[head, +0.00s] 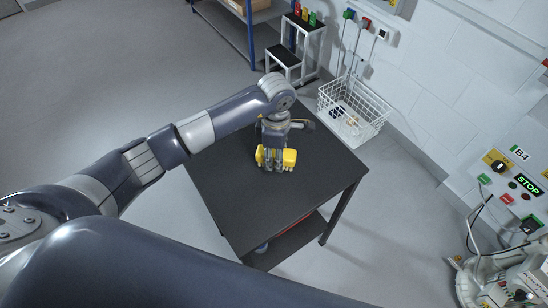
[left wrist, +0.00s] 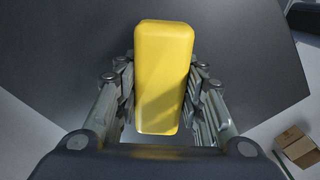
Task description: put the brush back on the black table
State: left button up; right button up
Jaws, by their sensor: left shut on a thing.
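The brush (head: 289,158) shows as a yellow block with rounded edges. It is over the middle of the black table (head: 225,195), and I cannot tell whether it touches the top. My left gripper (head: 275,165) points down from above and is shut on it. In the left wrist view, the brush (left wrist: 163,60) sits between the two fingers, with the dark tabletop (left wrist: 245,50) behind it. Any bristles are hidden. My right gripper is not in view.
A white wire basket (head: 372,122) stands behind the table at the right. A step stool (head: 284,58) and a blue-framed shelf (head: 250,40) are at the back. A wall panel with a STOP sign (head: 527,184) is at the right. The table's front and left parts are clear.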

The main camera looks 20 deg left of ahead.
aim_at(274, 161)
pick_arm(q)
jog(key=f, duration=0.1)
jog(key=f+p, duration=0.1)
jog(key=f, duration=0.1)
jog(key=shift+w+a+p, duration=0.25)
jog(key=shift+a+p, duration=0.05)
jog(key=shift+a, duration=0.05)
jog(key=shift+f, duration=0.25)
jog(key=o, duration=0.8)
jog(key=shift+o, duration=0.7)
jog(key=shift+w+r, duration=0.1)
jog(key=shift+r, duration=0.35)
notch_tip(274, 161, up, 10)
jog(key=b, duration=0.3)
jog(key=shift+r, duration=0.55)
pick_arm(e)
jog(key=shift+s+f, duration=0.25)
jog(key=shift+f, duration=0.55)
